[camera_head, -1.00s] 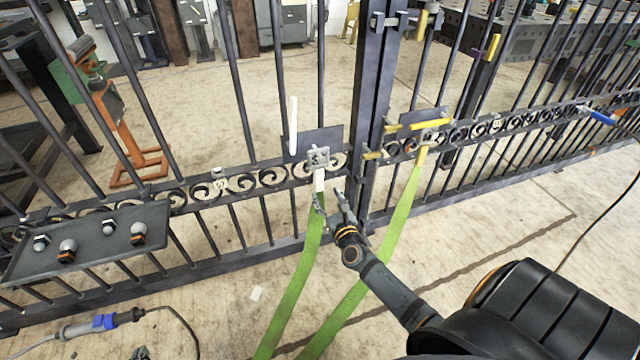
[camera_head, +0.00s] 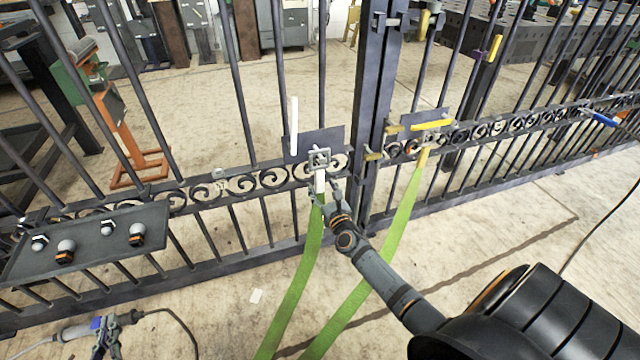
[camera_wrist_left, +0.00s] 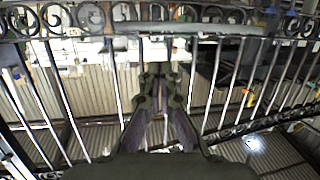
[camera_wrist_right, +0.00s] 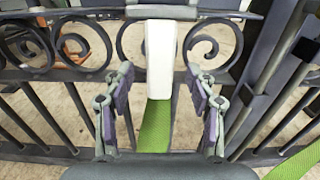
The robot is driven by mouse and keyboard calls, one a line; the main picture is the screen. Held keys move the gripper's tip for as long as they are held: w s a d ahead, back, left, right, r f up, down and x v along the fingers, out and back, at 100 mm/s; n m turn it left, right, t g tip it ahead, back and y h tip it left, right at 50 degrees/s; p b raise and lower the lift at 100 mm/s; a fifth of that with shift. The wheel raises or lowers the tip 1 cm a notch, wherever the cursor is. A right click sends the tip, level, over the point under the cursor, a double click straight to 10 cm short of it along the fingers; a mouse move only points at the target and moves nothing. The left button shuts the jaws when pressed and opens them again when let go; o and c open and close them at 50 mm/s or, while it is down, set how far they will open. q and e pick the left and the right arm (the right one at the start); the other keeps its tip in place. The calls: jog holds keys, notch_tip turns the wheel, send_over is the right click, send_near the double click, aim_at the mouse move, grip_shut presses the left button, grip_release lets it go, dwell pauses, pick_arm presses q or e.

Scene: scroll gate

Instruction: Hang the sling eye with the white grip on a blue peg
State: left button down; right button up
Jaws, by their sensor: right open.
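In the right wrist view the white grip (camera_wrist_right: 160,58) is upright in the middle. My right gripper (camera_head: 332,192) is open around the grip's lower end and the strap's top, fingers apart on both sides (camera_wrist_right: 160,108). A blue peg (camera_head: 604,118) sticks out from the rail at far right.
A yellow grip (camera_head: 432,125) with a second green strap (camera_head: 400,215) hangs on the right leaf, beyond the dark gate posts (camera_head: 376,120). A tray (camera_head: 90,240) with several knobs is at left.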

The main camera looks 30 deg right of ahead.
aim_at(320, 183)
jog(key=shift+b+x, duration=0.3)
jog(key=shift+x, duration=0.55)
jog(key=shift+w+d, duration=0.1)
jog(key=shift+w, duration=0.55)
pick_arm(q)
notch_tip(320, 183, up, 11)
jog(key=w+t, duration=0.1)
jog(key=t, duration=0.3)
jog(key=shift+w+f+t, duration=0.15)
jog(key=shift+t, duration=0.25)
jog(key=shift+a, duration=0.1)
jog(key=shift+f, duration=0.35)
pick_arm(e)
grip_shut()
pick_arm(q)
jog(key=shift+r, duration=0.15)
pick_arm(e)
jog(key=shift+r, duration=0.1)
jog(key=shift+r, duration=0.1)
